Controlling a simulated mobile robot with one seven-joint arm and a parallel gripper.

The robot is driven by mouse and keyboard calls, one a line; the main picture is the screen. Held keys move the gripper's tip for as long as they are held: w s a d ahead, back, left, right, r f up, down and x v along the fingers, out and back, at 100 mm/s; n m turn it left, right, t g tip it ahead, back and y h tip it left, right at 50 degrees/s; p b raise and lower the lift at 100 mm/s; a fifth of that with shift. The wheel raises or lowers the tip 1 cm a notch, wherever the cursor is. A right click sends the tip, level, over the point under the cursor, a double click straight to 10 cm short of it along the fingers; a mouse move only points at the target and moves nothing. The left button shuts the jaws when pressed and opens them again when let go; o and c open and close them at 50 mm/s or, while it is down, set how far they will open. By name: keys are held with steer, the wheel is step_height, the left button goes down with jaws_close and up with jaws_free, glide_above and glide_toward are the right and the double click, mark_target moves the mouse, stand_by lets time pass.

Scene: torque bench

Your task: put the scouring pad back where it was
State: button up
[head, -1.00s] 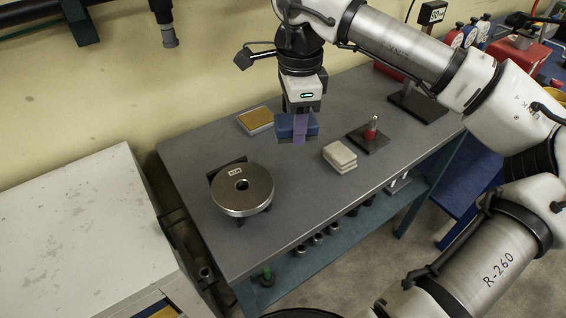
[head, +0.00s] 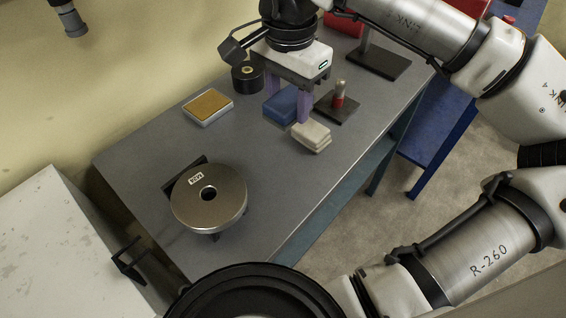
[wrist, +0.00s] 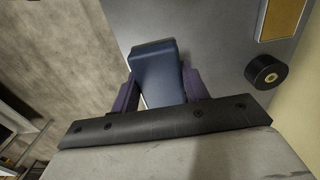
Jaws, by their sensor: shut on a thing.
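A blue block-like pad (head: 283,103), which I take to be the scouring pad, is between the purple fingers of my gripper (head: 288,100). In the wrist view the blue pad (wrist: 158,75) sits between both fingers (wrist: 160,90), with its far end sticking out past them. My gripper is shut on it, low over the grey bench (head: 150,150). I cannot tell whether the pad touches the bench top. One finger hides part of it in the head view.
A pale stacked block (head: 311,136) and a black stand with a red-and-metal post (head: 338,97) are close on the right. A black roll (head: 247,77) and a tan-topped white tray (head: 208,106) lie left. A metal disc (head: 208,196) is nearer. Bench between disc and pale block is clear.

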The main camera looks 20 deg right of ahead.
mark_target(287, 167)
step_height(287, 167, down, 15)
steer(key=b, duration=0.8)
steer(key=shift+f, duration=0.15)
steer(key=o, duration=1)
steer(key=shift+c, duration=0.2)
step_height(287, 167, up, 12)
steer(key=shift+r, duration=0.25)
